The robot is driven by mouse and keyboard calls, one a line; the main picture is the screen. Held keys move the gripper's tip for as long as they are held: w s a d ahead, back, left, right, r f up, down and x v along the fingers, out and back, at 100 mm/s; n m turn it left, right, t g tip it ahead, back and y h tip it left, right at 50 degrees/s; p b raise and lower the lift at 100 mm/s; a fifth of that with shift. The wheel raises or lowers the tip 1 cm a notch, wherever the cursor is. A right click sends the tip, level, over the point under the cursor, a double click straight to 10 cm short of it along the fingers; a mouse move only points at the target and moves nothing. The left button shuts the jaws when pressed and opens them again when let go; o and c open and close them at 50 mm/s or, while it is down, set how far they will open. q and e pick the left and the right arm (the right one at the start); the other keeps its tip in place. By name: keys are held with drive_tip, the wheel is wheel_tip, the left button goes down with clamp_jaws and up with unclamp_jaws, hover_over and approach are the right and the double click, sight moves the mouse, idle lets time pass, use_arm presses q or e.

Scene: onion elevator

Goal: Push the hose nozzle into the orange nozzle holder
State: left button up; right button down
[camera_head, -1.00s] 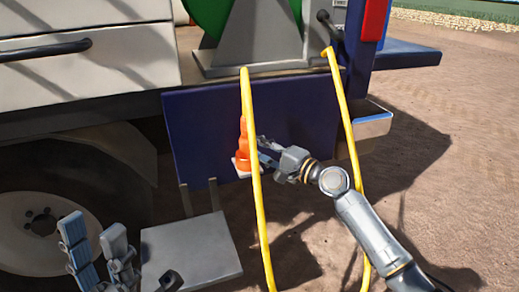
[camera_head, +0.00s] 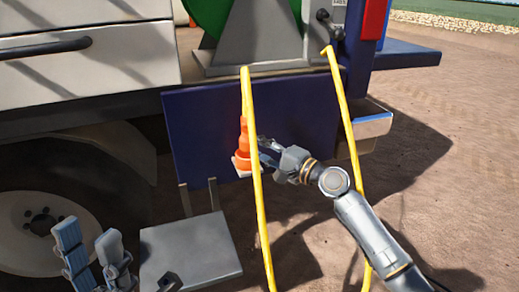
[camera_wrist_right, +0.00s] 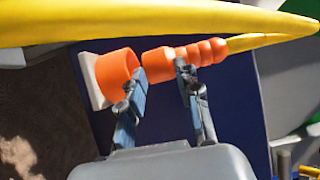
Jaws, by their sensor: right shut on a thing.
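The orange hose nozzle (camera_wrist_right: 185,56) lies just to the right of the orange nozzle holder (camera_wrist_right: 116,72) in the right wrist view, roughly in line with its open ring. My right gripper (camera_wrist_right: 160,72) is shut on the nozzle, with one finger partly hiding the holder's rim. In the head view the nozzle (camera_head: 243,133) is above the holder (camera_head: 242,160), partly hidden by the yellow hose. My left gripper (camera_head: 88,230) is open and empty at the lower left.
The yellow hose (camera_head: 256,190) hangs in front of the dark blue panel (camera_head: 200,130), and another length (camera_head: 347,125) hangs to the right. A grey step plate (camera_head: 190,252) is below. A wheel (camera_head: 45,215) is at the left, with open dirt ground at the right.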

sight(260, 170)
drive_tip(key=shift+s+f, duration=0.15)
drive_tip(key=shift+f, duration=1.3)
drive_tip(key=c, duration=0.9)
unclamp_jaws()
drive_tip(key=shift+o, duration=0.2)
drive_tip(key=shift+w+f, duration=0.1)
drive_tip(key=shift+w, duration=0.1)
drive_tip(key=shift+r, duration=0.2)
